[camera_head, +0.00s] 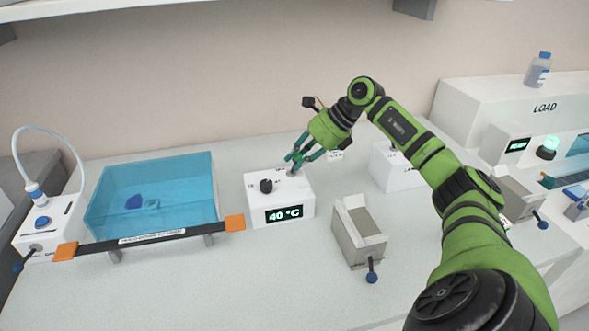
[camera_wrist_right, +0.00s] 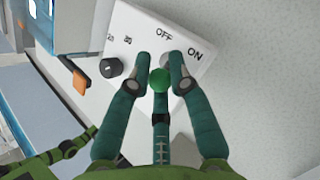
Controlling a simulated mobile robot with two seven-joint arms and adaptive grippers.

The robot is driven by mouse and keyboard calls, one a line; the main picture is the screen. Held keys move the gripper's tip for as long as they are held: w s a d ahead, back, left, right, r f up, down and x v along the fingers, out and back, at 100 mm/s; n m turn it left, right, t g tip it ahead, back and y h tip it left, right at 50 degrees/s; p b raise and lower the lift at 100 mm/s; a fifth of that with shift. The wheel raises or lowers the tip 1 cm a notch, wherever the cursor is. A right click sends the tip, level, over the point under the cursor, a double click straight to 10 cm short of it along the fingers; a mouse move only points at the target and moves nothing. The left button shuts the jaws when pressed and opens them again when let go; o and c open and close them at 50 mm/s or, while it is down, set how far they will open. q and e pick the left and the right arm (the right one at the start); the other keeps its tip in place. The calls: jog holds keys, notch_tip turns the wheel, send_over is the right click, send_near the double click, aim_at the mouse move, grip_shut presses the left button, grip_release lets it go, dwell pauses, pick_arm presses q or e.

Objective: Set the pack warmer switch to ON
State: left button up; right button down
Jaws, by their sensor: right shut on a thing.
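The pack warmer (camera_head: 258,205) is a white box left of centre, with a black knob (camera_head: 266,186) on top and a lit 40 °C display. My right gripper (camera_head: 293,163) reaches down to the right rear of its top. In the right wrist view its fingers (camera_wrist_right: 160,67) are closed around the small grey switch (camera_wrist_right: 165,60), beside the OFF and ON labels. The fingertips hide most of the switch, so I cannot tell its setting. A green ball-shaped tip shows between the fingers. My left gripper does not show.
A blue water bath (camera_head: 150,178) stands left of the warmer, with an orange-ended bar (camera_head: 150,238) along its front. An open grey box (camera_head: 358,229) stands to the right. Another white box (camera_head: 392,169) is behind my right arm. The front counter is clear.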

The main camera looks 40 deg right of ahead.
jog(key=shift+s+d+f, duration=0.1)
jog(key=shift+f, duration=0.2)
jog(key=shift+r, duration=0.2)
jog(key=c, duration=1.1)
grip_release()
jog(key=shift+c, duration=0.2)
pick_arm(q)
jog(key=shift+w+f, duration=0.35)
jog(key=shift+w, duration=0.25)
pick_arm(e)
jog(key=shift+s+d+r, duration=0.1)
jog(key=shift+d+r, duration=0.05)
jog(key=shift+r, duration=0.05)
jog(key=v, duration=1.1)
jog(key=shift+s+d, duration=0.25)
jog(key=shift+d, duration=0.05)
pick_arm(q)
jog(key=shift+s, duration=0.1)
